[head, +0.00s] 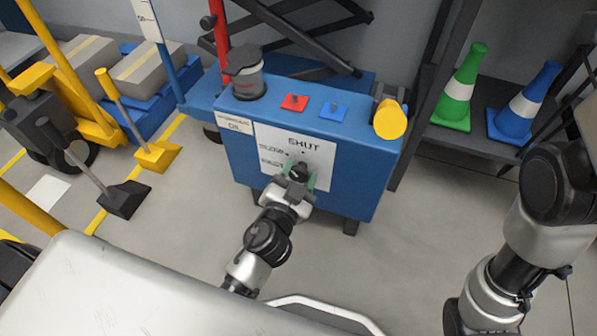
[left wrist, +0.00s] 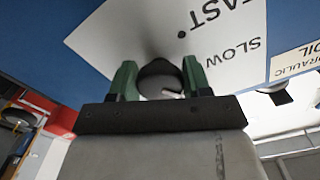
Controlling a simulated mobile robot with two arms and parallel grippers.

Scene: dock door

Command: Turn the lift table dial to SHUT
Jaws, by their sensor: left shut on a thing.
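The lift table dial (left wrist: 158,72) is a dark round knob on a white panel (head: 318,154) on the blue cabinet's front. The panel reads SHUT at the top, with SLOW and a lower label at the left. My left gripper (head: 298,174) is shut on the dial, and mostly hides it in the head view. In the left wrist view, which is upside down, the green fingers (left wrist: 160,82) stand on both sides of the dial. A white mark shows on the dial's lower right, toward the SLOW side; its exact setting is unclear. My right gripper is out of view.
Green (head: 460,92) and blue (head: 525,105) cones stand right. Floor before the cabinet is clear.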

